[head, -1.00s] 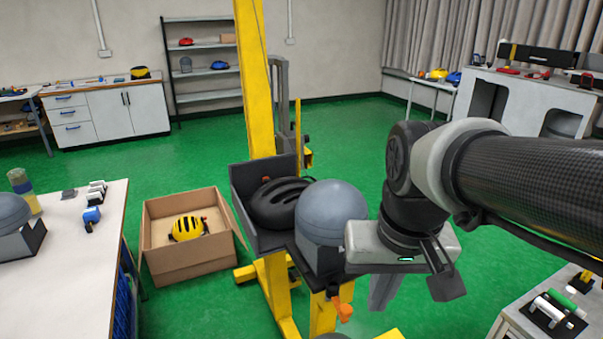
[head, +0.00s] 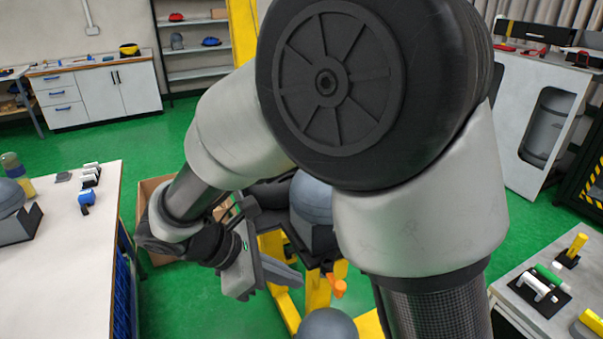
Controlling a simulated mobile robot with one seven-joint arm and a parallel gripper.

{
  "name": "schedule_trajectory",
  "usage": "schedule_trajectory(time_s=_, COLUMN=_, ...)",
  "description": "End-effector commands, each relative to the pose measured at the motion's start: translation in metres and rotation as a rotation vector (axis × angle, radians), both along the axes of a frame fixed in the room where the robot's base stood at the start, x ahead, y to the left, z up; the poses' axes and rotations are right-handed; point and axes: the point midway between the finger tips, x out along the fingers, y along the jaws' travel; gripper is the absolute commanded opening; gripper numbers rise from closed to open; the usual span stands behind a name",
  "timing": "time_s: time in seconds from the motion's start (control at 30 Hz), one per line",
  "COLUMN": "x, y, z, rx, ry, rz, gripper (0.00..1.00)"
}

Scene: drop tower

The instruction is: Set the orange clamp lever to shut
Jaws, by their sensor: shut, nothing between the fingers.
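The orange clamp lever (head: 339,288) is on the yellow drop tower, low beside the grey headform (head: 312,196). It is small in the view, and its exact angle is hard to tell. My gripper (head: 296,277) is to the left of the lever, its grey fingers pointing right toward it. The fingers are shut and empty, and they appear apart from the lever in the picture. My arm hides much of the tower and part of the headform.
A second rounded grey form (head: 327,325) is at the bottom. An open cardboard box (head: 146,190) stands behind my gripper. A white workbench (head: 75,255) is at the left, a table with coloured handles (head: 515,310) at the right. Green floor lies between.

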Motion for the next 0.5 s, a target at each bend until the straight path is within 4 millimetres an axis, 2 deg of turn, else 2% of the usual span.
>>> schedule_trajectory(time_s=0.03, x=0.0, y=0.013, z=-0.01, rx=-0.038, ry=0.033, rz=0.067, gripper=0.0)
schedule_trajectory(time_s=0.1, x=0.002, y=0.023, z=-0.018, rx=-0.076, ry=0.057, rz=0.13, gripper=0.0)
schedule_trajectory(time_s=0.2, x=0.003, y=0.031, z=-0.024, rx=-0.103, ry=0.075, rz=0.178, gripper=0.0)
schedule_trajectory(time_s=0.33, x=0.006, y=0.027, z=-0.032, rx=-0.111, ry=0.078, rz=0.187, gripper=0.0)
schedule_trajectory(time_s=0.5, x=0.013, y=0.006, z=-0.053, rx=-0.111, ry=0.08, rz=0.182, gripper=0.0)
